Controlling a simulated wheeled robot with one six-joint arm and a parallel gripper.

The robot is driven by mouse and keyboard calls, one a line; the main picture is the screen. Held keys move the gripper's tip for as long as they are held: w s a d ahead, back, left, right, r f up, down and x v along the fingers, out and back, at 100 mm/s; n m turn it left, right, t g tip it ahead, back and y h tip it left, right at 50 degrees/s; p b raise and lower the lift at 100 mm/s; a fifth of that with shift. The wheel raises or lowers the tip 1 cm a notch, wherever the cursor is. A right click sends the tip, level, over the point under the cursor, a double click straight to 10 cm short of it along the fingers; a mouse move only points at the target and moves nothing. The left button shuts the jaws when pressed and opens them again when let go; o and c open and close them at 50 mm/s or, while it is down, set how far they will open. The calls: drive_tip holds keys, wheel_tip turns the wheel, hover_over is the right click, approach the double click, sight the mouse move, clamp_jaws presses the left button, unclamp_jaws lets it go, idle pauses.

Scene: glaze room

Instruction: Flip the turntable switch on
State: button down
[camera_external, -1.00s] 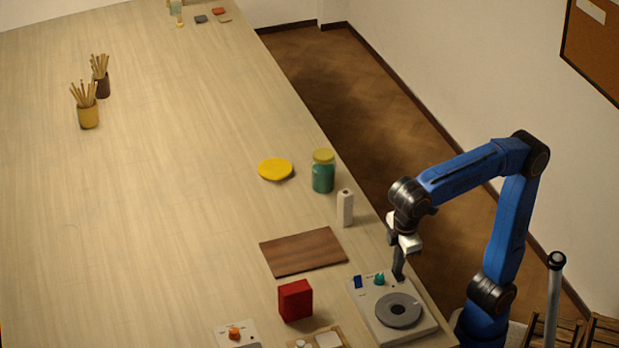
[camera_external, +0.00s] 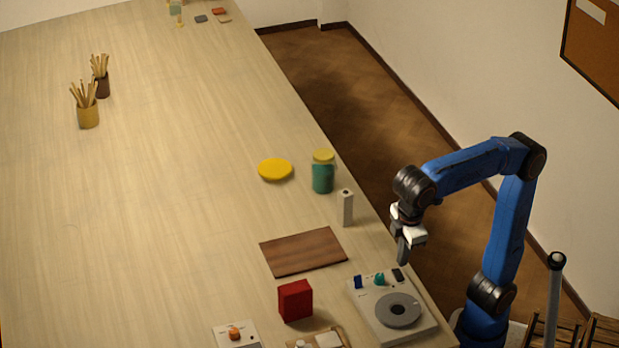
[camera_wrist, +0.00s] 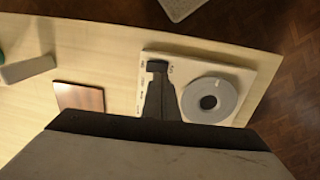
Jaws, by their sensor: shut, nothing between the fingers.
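The turntable (camera_external: 372,318) is a pale, flat box with a grey round disc (camera_external: 416,312) at the front right end of the table. Along its back edge are a blue part (camera_external: 358,282), a green knob (camera_external: 379,279) and a black switch-like part (camera_external: 398,275). I cannot tell which way the black part is set. My gripper (camera_external: 403,262) is shut and empty, pointing down just above the black part, apparently apart from it. In the wrist view, my gripper (camera_wrist: 157,68) covers part of the turntable (camera_wrist: 232,66), left of the disc (camera_wrist: 190,101), and hides the controls.
A green jar (camera_external: 323,178) and yellow disc (camera_external: 275,169) are farther back. A panel with an orange knob (camera_external: 228,340) is at the front.

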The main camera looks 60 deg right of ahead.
sight(396, 271)
wheel_tip(396, 271, up, 9)
drive_tip(key=shift+s+a, duration=0.4)
drive_tip(key=shift+s, duration=0.05)
drive_tip(key=shift+w+d+r+t, duration=0.1)
drive_tip(key=shift+w+d+t, duration=0.2)
drive_tip(key=shift+w+d, duration=0.25)
drive_tip(key=f, duration=0.4)
drive_tip(key=w+d+f, duration=0.1)
drive_tip(key=f, duration=0.9)
drive_tip(key=shift+w+d, duration=0.15)
drive_tip(key=shift+w, duration=0.05)
